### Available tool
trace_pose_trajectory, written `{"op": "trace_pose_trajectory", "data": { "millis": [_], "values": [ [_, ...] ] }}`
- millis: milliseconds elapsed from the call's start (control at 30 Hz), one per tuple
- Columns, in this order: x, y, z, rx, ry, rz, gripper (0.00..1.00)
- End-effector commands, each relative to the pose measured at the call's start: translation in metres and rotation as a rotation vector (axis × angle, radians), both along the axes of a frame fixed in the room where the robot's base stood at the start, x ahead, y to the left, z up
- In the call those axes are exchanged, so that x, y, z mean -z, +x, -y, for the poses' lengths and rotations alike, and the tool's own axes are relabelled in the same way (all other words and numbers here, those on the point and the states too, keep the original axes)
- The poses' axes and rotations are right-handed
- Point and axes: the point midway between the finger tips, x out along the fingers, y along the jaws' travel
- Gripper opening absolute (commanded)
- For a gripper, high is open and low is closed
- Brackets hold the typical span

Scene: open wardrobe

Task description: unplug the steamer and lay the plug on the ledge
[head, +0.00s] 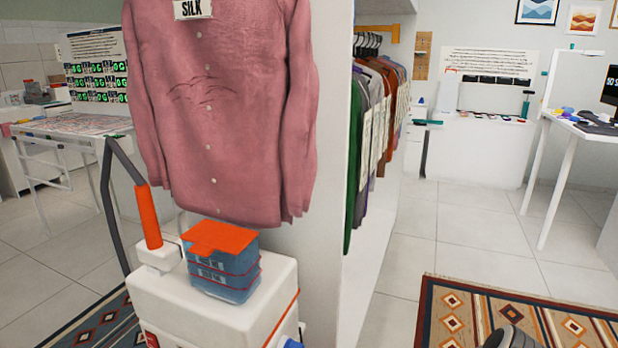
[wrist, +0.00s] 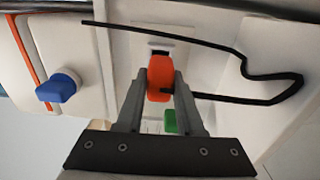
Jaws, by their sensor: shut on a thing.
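In the wrist view my gripper (wrist: 160,84) is shut on the orange plug (wrist: 160,72), with one grey finger on each side. A black cord (wrist: 222,98) runs from the plug to the right, bends back and crosses above to the left. A pale plate with a dark slot (wrist: 158,52) shows just beyond the plug; I cannot tell whether the plug is still in it. The white steamer (head: 225,308), with a blue tank and orange lid, stands in the head view. Its side with a blue knob (wrist: 58,88) is at left in the wrist view. I cannot make out the ledge for certain.
A small green block (wrist: 171,122) shows between my fingers. A pink shirt (head: 225,120) hangs above the steamer, beside a white wardrobe panel (head: 335,200). Hanging clothes (head: 375,140) are to its right. Open tiled floor and a patterned rug (head: 450,315) lie at right.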

Motion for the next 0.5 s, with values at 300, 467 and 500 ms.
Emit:
{"op": "trace_pose_trajectory", "data": {
  "millis": [300, 467, 500],
  "values": [
    [0.000, -0.006, 0.015, 0.001, 0.002, 0.001, 0.00],
    [0.000, -0.009, 0.023, 0.001, 0.000, 0.000, 0.00],
    [0.000, -0.010, 0.025, 0.001, 0.000, 0.000, 0.00]
  ]
}}
